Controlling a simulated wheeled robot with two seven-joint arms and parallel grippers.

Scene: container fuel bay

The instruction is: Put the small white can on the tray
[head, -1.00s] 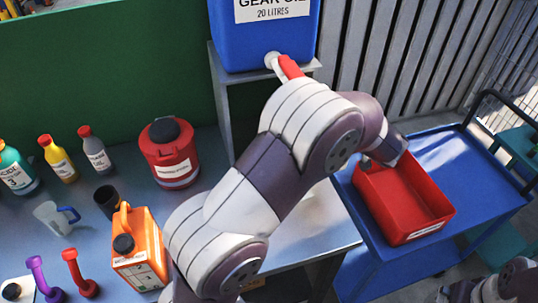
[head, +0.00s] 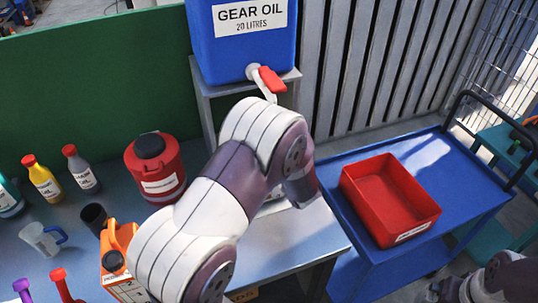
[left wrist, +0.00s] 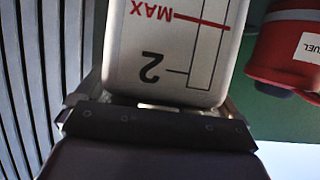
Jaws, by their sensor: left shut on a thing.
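In the left wrist view my left gripper (left wrist: 155,115) is shut on a white can (left wrist: 170,45) with a MAX line and a "2" on its side. These marks appear upside down in that view. In the head view my left arm hides the gripper and most or all of the can. The arm's wrist end is left of the red tray (head: 388,203), apart from it in the picture. The tray looks empty and sits on a blue trolley. Part of my right arm shows at the lower right, but its gripper does not.
The blue trolley (head: 450,170) has a dark handle at its right. A blue gear oil drum (head: 240,45) with a red tap stands behind my arm. The grey bench holds a red can (head: 155,170), an orange can (head: 118,245), a jug (head: 42,238) and several bottles.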

